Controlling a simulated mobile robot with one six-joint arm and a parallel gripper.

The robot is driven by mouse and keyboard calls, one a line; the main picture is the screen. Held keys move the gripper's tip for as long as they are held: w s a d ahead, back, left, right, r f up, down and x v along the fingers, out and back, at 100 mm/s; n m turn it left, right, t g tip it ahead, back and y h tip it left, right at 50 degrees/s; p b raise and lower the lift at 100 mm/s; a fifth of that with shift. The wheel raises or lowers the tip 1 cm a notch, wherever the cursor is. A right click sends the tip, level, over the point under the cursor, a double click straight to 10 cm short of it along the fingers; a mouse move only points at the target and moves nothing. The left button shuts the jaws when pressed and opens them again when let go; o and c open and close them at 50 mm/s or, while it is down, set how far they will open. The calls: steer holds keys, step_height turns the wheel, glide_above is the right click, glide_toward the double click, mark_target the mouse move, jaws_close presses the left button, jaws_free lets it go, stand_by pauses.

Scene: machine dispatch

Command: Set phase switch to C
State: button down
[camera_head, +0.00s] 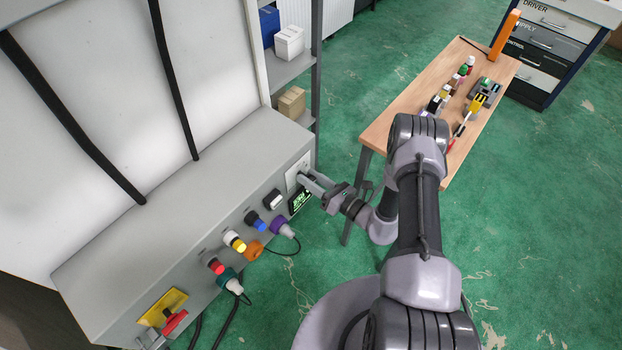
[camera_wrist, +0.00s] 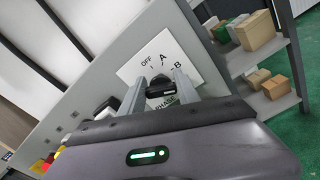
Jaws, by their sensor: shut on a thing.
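The phase switch plate (camera_wrist: 139,65) is a white square on the grey machine panel. It reads OFF, A and B, with part of the word PHASE below; the rest, including any C mark, is hidden behind my gripper. Its black knob (camera_wrist: 160,86) sits between my two fingers. My gripper (camera_wrist: 160,92) is shut on the knob. I cannot tell which mark the knob points at. In the head view the plate (camera_head: 296,170) is at the panel's right end, and my gripper (camera_head: 309,181) reaches it from the right.
A red handle on a yellow plate (camera_head: 163,306) is at lower left. A shelf (camera_head: 290,68) stands behind; a wooden table (camera_head: 381,128) holds small parts.

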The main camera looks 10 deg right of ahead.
steer(key=m, duration=0.4)
steer(key=shift+f+b, duration=0.1)
steer(key=shift+b, duration=0.3)
steer(key=c, duration=0.9)
jaws_free()
steer(key=shift+d, duration=0.1)
steer(key=p+v, duration=0.3)
steer(key=v, duration=1.4)
steer(key=shift+s+d, duration=0.1)
